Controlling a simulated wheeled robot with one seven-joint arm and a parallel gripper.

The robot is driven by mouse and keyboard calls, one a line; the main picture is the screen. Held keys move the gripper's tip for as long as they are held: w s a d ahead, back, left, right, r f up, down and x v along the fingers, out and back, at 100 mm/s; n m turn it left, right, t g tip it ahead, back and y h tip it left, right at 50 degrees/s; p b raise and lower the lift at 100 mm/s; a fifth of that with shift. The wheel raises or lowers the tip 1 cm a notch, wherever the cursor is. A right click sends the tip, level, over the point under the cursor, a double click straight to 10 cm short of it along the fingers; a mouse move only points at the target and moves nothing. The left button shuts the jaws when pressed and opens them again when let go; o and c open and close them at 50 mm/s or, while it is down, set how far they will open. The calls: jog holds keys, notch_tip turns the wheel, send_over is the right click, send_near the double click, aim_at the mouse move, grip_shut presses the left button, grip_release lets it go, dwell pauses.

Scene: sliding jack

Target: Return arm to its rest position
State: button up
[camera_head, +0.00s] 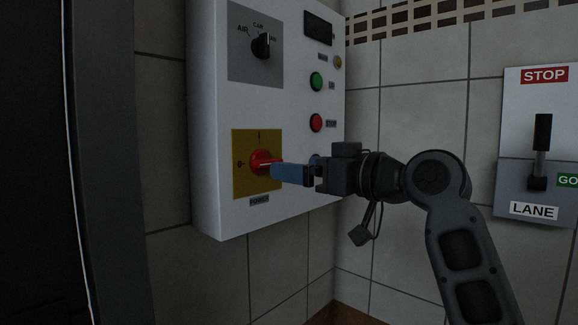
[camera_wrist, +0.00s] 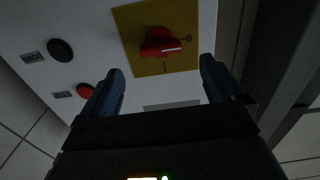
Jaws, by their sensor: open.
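My gripper (camera_head: 280,172) is in front of the white control box, near the red rotary power switch (camera_head: 262,162) on its yellow plate (camera_head: 243,188). In the wrist view my gripper (camera_wrist: 161,80) is open, with its two blue fingers apart and nothing between them. The red switch (camera_wrist: 160,42) shows beyond the fingertips, and I see no contact with it. My arm reaches in from the lower right in the head view. The fingers hide part of the box's lower front there.
The white control box (camera_head: 218,215) also carries a black selector knob (camera_head: 262,46), a green button (camera_head: 316,81) and a red button (camera_head: 316,122). A lever panel (camera_head: 540,205) marked STOP and LANE is on the tiled wall at right. A dark vertical frame (camera_head: 110,200) stands at left.

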jog(key=shift+s+d, duration=0.3)
jog(key=s+d+f+m+t+h, duration=0.1)
jog(key=s+d+f+m+h, duration=0.1)
jog(key=f, duration=0.6)
jog(key=s+d+f+m+t+h, duration=0.1)
jog(key=s+d+f+m+t, duration=0.15)
jog(key=f, duration=0.45)
jog(key=s+d+f+m+t+h, duration=0.1)
jog(key=s+d+f+m+h, duration=0.1)
jog(key=f, duration=0.6)
jog(key=s+d+f+m+h, duration=0.2)
jog(key=s+d+f+h, duration=0.15)
jog(key=s+f, duration=0.5)
jog(key=s+d+f+m+h, duration=0.25)
jog(key=s+d+f, duration=0.35)
jog(key=s, duration=0.4)
jog(key=s+d+r+h, duration=0.2)
jog(key=s+d, duration=0.1)
jog(key=s, duration=1.1)
jog(key=s+d+r+h, duration=0.1)
jog(key=s+d, duration=0.2)
jog(key=s, duration=1.1)
notch_tip(320, 180, up, 12)
jog(key=p, duration=1.2)
jog(key=shift+r+g, duration=0.2)
jog(key=shift+g, duration=0.15)
